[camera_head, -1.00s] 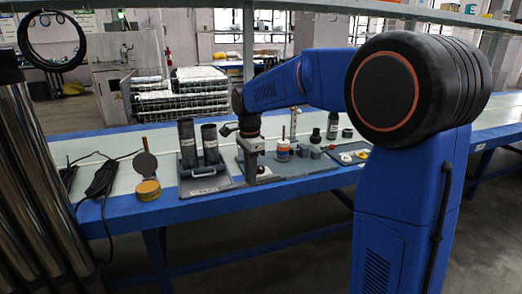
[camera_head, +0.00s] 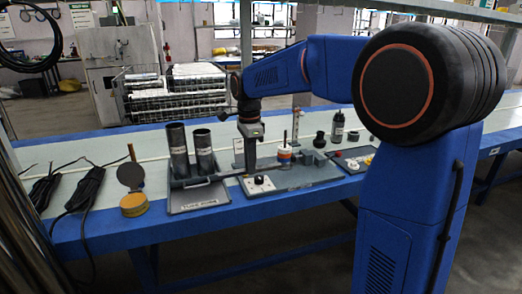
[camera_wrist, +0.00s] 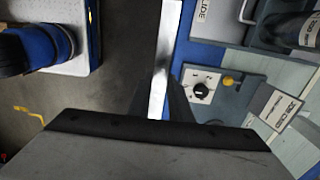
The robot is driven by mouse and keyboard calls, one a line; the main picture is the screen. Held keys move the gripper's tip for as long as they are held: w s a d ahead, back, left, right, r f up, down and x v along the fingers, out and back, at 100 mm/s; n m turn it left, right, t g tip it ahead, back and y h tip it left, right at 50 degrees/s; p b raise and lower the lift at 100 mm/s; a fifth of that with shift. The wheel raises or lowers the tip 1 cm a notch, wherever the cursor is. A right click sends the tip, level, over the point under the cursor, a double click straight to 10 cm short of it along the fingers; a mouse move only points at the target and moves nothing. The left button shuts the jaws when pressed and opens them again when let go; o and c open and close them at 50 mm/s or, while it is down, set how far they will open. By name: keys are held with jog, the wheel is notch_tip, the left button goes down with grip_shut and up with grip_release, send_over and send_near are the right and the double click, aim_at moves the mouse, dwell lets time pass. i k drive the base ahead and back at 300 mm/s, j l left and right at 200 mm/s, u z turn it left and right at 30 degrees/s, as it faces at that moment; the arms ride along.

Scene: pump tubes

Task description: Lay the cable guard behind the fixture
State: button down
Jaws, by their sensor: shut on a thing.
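My gripper (camera_wrist: 160,100) is shut on a long, pale, narrow bar (camera_wrist: 169,35), which looks like the cable guard. In the wrist view the bar runs up from between the dark fingers and out at the top edge. In the head view my gripper (camera_head: 250,138) is above the fixture's grey base (camera_head: 311,175), by its left end. The base carries a white panel with a black knob (camera_head: 258,183). The knob (camera_wrist: 201,90) also shows right of the fingers in the wrist view. The guard's full outline is unclear in the head view.
Left of the fixture, a tray (camera_head: 200,203) holds two dark tubes (camera_head: 178,150). Further left are a yellow round tin (camera_head: 134,205) and black cables (camera_head: 84,190). Dark bottles and small parts stand to the right. A pale bench strip (camera_head: 110,150) behind the tubes is clear.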

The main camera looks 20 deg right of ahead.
aim_at(260, 152)
jog(key=i+l, duration=0.3)
jog(key=i, duration=0.2)
jog(key=i+l, duration=0.3)
jog(key=i, duration=0.2)
jog(key=i+l, duration=0.35)
jog(key=i, duration=0.1)
